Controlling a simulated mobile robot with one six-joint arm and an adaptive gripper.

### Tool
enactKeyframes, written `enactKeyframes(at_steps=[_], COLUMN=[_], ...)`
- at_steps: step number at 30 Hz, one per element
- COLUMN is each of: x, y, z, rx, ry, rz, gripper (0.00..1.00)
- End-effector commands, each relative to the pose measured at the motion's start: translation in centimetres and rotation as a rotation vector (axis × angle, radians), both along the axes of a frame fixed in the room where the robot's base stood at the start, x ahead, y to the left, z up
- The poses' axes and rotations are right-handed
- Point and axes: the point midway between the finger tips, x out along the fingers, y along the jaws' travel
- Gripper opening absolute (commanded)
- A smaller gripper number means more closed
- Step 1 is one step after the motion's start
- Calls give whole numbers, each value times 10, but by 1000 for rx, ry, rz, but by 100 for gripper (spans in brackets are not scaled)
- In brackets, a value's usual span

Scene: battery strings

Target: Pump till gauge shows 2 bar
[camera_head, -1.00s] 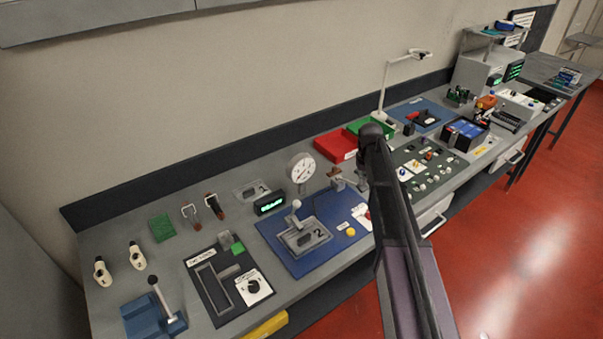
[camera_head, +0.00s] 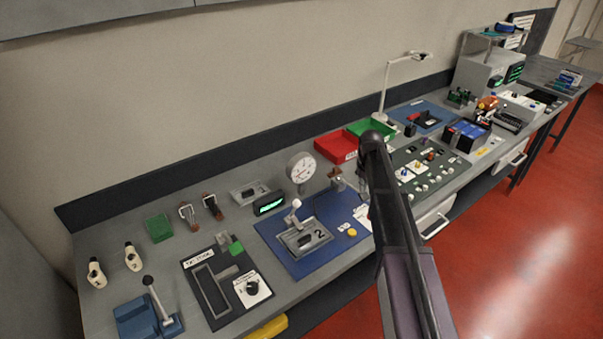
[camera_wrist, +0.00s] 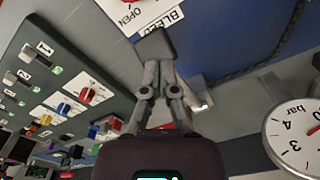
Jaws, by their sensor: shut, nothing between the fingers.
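The round white gauge (camera_head: 301,168) stands behind the blue mat (camera_head: 288,262) in the head view. In the wrist view the gauge (camera_wrist: 296,132) is cut off at the right edge; "bar", 3 and 4 show, and I cannot read its value. A block with an upright white-knobbed lever (camera_head: 297,212) stands on the mat, marked 2. A blue block with a dark-knobbed lever (camera_head: 148,290) stands at the front left. My gripper (camera_wrist: 155,48) is shut and empty, in front of a panel labelled OPEN and BLEED (camera_wrist: 150,18). My arm hides it in the head view.
A grey board with coloured knobs (camera_wrist: 72,92) is at the left of the wrist view. Red (camera_head: 336,146) and green (camera_head: 371,128) bins stand behind my arm. A dark panel with a slot (camera_head: 208,292) lies left of the mat. The bench is crowded.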

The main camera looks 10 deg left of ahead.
Motion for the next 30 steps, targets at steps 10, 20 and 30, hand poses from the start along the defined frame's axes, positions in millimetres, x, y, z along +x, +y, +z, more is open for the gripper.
enactKeyframes(at_steps=[10, 20, 30], x=[0, 0, 2], y=[0, 0, 1], z=[-8, 0, 22], rx=[0, 0, 0], ry=[-1, -1, 0], rz=[0, 0, 0], gripper=[0, 0, 0])
